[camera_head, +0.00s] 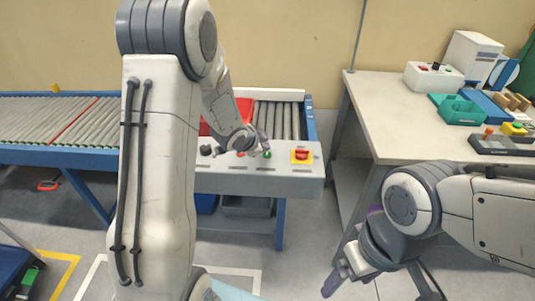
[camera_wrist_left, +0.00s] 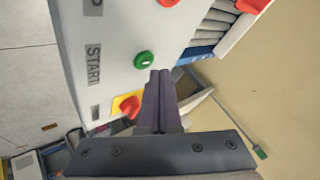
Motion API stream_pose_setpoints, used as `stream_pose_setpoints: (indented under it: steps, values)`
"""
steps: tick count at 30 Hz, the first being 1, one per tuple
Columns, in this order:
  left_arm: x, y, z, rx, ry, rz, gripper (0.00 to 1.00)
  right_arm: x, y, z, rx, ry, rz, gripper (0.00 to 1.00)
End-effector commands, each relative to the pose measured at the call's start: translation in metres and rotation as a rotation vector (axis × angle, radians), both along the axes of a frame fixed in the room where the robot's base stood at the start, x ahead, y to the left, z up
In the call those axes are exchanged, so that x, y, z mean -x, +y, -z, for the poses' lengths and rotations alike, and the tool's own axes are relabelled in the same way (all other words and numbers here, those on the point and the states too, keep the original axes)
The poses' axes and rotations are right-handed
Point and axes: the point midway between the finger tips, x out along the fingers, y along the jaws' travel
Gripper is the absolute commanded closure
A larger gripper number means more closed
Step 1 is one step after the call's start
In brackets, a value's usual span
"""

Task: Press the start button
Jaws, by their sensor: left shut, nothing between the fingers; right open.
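The green start button (camera_head: 267,154) is on the grey control panel (camera_head: 225,182) at the end of the conveyor. In the left wrist view the green button (camera_wrist_left: 144,60) has a START label (camera_wrist_left: 93,65) beside it. My left gripper (camera_head: 262,143) is over the panel, right by the button. In the wrist view its shut, empty fingertips (camera_wrist_left: 159,76) are close to the button's edge; I cannot tell whether they touch it. My right gripper (camera_head: 381,287) is open and empty, low at the bottom right, away from the panel.
A red emergency knob on a yellow plate (camera_head: 301,150) sits right of the green button. A red button (camera_head: 240,153) and a black knob (camera_head: 205,150) sit to its left. A roller conveyor (camera_head: 45,118) runs behind. A table (camera_head: 395,115) with several items stands at right.

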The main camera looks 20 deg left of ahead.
Motion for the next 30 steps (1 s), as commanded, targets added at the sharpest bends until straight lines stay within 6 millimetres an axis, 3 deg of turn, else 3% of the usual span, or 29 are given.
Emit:
stream_pose_setpoints:
  steps: [30]
  values:
    - [0.0004, 0.0000, 0.0090, 0.000, 0.000, 0.000, 1.00, 0.0000, 0.0000, 0.0082, 0.000, 0.000, 0.000, 0.19]
